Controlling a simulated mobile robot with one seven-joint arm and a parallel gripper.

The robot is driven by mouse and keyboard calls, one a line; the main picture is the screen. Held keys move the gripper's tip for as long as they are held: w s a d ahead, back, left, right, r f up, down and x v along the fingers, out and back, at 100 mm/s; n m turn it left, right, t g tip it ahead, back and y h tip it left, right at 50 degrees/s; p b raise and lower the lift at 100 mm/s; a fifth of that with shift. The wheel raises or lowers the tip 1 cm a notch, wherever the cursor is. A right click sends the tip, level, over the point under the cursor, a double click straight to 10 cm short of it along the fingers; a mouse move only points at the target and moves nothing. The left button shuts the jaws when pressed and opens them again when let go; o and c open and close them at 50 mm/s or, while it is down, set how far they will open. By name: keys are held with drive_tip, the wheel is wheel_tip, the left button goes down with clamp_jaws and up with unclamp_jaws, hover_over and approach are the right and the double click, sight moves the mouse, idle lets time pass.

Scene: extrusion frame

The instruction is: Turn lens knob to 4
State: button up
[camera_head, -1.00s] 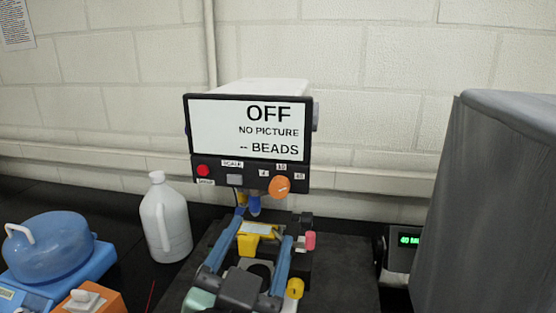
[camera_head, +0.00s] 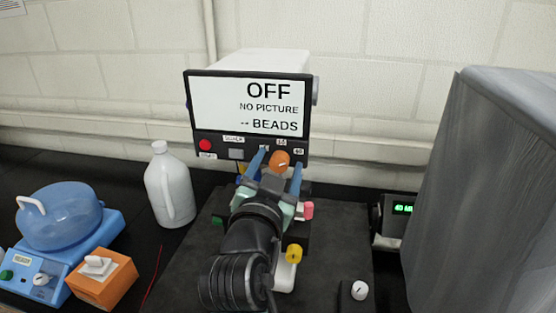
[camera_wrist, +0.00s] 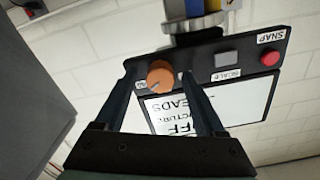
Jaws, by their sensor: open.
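The lens knob (camera_head: 280,160) is an orange dial on the dark lower panel of the microscope's display unit. Small labels surround it, the top one reading 10 (camera_head: 281,142) and the right one 40 (camera_head: 298,151). Its white mark leans to the upper right in the head view, toward the 40 side. My gripper (camera_head: 279,157) is open, its two blue fingers pointing at the panel on either side of the knob. In the wrist view the knob (camera_wrist: 160,74) shows between the fingers; whether they touch it I cannot tell. The left label is partly hidden.
The screen (camera_head: 252,104) reads OFF, NO PICTURE, -- BEADS. A red button (camera_head: 205,145) and a grey switch (camera_head: 236,154) sit left on the panel. Yellow (camera_head: 294,253) and pink (camera_head: 308,210) knobs are lower right. A white jug (camera_head: 170,190) stands left, a grey covered block (camera_head: 480,190) right.

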drive_tip(key=shift+w, duration=0.1)
clamp_jaws()
idle(0.4)
